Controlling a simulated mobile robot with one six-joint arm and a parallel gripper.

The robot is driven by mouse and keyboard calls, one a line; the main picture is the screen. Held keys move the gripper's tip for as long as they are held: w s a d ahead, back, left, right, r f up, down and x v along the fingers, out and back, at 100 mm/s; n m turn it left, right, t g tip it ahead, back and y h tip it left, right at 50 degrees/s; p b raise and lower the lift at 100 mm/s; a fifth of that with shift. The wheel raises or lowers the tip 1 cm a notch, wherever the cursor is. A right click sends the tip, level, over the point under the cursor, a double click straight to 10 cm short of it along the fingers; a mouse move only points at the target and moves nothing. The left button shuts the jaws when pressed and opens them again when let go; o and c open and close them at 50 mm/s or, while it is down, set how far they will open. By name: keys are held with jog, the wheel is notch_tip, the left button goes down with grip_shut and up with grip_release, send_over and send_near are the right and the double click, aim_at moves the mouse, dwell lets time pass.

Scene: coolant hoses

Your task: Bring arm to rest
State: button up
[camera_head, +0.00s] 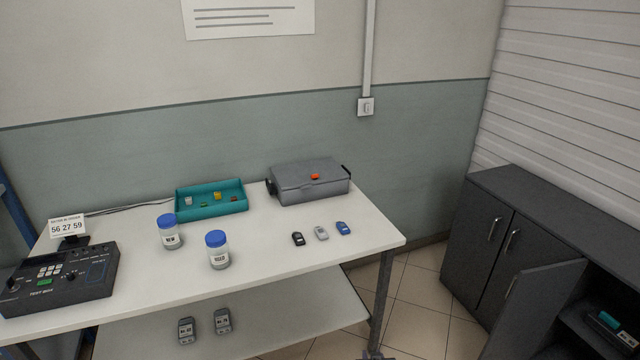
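My arm and my gripper do not show clearly in the head view. A small dark shape (376,355) sits at the bottom edge by the table leg; I cannot tell what it is. The white table (290,262) carries a test box (62,278), two blue-capped jars (169,232) and (217,250), a teal tray (243,209) with small parts in it, and a closed grey case (318,188) with an orange spot on its lid.
Three small devices, black (298,239), grey (321,233) and blue (343,228), lie at the table's right. Two grey devices lie on the lower shelf (270,325). At right, a dark cabinet (475,240) has an open door (535,305). Tiled floor (415,300) lies between.

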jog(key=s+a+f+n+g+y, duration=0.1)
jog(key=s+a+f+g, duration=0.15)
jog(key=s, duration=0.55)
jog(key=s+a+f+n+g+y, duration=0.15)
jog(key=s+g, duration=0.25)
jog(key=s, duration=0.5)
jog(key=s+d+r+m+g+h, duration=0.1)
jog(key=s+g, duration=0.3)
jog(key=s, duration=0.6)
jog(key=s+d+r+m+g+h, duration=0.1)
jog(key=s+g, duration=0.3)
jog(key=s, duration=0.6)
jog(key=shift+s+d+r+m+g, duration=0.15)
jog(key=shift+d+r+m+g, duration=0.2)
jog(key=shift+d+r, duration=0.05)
